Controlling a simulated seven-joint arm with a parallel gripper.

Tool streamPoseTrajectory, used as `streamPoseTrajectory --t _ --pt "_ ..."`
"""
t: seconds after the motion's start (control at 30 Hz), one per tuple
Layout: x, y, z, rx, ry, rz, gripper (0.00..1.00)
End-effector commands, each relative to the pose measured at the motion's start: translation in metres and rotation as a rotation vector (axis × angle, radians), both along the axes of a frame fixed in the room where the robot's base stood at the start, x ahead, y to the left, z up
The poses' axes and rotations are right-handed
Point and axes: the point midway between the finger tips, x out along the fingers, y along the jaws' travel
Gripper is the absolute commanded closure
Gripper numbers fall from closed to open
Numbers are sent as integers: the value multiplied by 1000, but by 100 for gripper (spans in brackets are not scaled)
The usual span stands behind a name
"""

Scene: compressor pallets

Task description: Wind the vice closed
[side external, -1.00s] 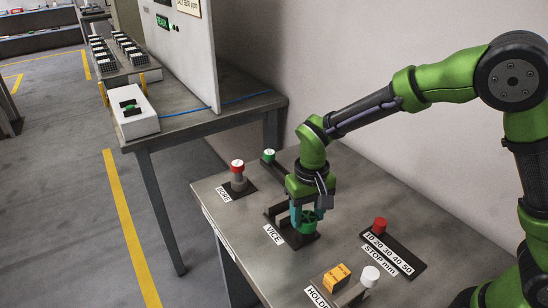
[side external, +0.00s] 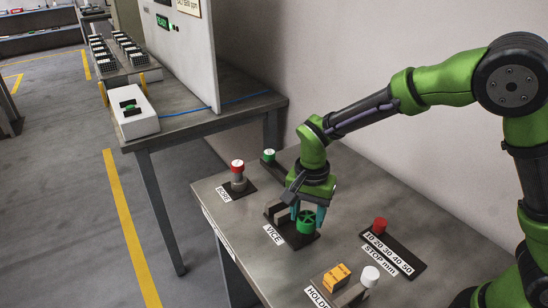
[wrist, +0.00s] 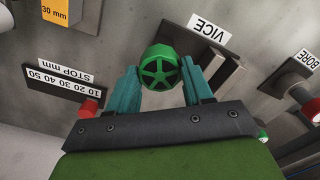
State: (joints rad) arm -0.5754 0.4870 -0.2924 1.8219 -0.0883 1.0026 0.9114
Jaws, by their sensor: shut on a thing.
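The vice (side external: 281,215) sits on a dark base on the bench, behind the label VICE. Its green spoked handwheel (side external: 306,222) faces up at the right end of that base. My gripper (side external: 307,212) points down over the handwheel, with a teal finger on each side of its rim. In the wrist view my gripper (wrist: 160,76) is shut on the green handwheel (wrist: 160,68). The grey vice jaws (wrist: 220,70) show to the right of the wheel there. The gap between the jaws is hard to judge.
A red-capped BORE post (side external: 237,172) and a green button (side external: 269,156) stand behind the vice. A red knob (side external: 380,225) sits on the STOP mm scale to the right. An orange block (side external: 337,277) and a white-topped post (side external: 370,276) are at the front.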

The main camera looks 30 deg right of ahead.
Motion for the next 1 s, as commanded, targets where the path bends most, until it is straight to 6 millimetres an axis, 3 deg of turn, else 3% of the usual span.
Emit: streamPoseTrajectory --t 0.63,0.67,0.8,1.0 --pt "0 0 1 1 -2 -51 80" --pt "0 0 1 1 -2 -51 47" --pt "0 0 1 1 -1 -51 25" --pt "0 0 0 1 -1 -50 24"
